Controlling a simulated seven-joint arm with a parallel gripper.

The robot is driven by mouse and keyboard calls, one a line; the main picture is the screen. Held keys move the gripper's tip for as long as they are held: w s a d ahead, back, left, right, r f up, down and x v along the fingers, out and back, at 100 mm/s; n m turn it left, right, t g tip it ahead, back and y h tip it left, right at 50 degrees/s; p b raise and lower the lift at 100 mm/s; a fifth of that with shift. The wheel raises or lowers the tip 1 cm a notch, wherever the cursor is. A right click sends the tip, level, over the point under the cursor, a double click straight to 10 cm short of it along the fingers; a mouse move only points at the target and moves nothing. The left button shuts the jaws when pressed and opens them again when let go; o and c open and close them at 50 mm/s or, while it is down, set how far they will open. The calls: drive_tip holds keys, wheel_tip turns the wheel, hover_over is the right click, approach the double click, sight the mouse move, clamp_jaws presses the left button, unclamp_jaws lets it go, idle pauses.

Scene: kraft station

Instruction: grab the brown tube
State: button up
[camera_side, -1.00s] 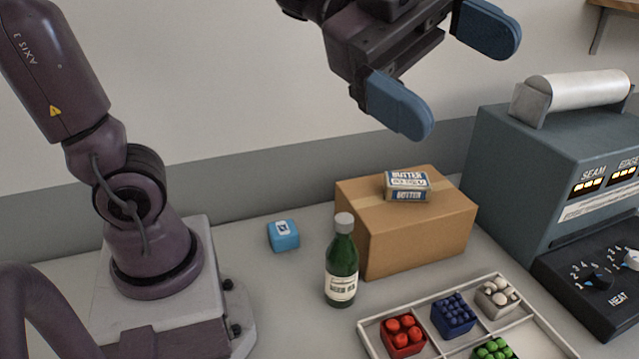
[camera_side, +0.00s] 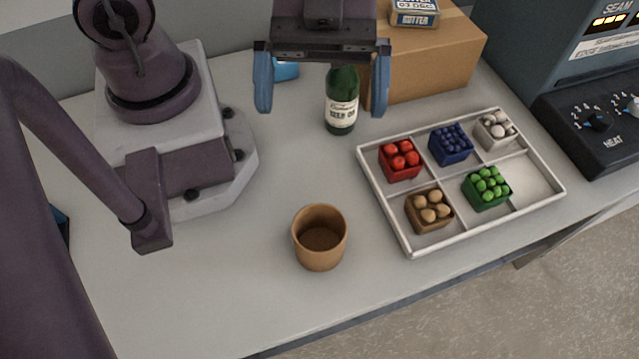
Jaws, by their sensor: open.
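The brown tube (camera_side: 320,250) is a short, wide, open-topped cylinder standing upright near the front of the table. Its inside looks dark brown toward the bottom. My gripper (camera_side: 321,98) is open, with its two blue fingers spread and pointing down. It is farther back than the tube and apart from it, with nothing held. The green bottle (camera_side: 341,108) shows between the fingers, and I cannot tell its depth relative to them.
A white divided tray (camera_side: 408,240) with several small boxes of coloured balls lies right of the tube. A cardboard box (camera_side: 430,62) with a butter pack (camera_side: 414,13) stands behind. A blue block (camera_side: 286,70) is partly hidden.

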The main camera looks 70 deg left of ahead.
approach(318, 256)
drive_tip(key=shift+s+d+f, duration=0.2)
drive_tip(key=shift+d+f, duration=0.25)
drive_tip(key=shift+f, duration=0.15)
drive_tip(key=x, duration=0.5)
drive_tip(key=c, duration=0.8)
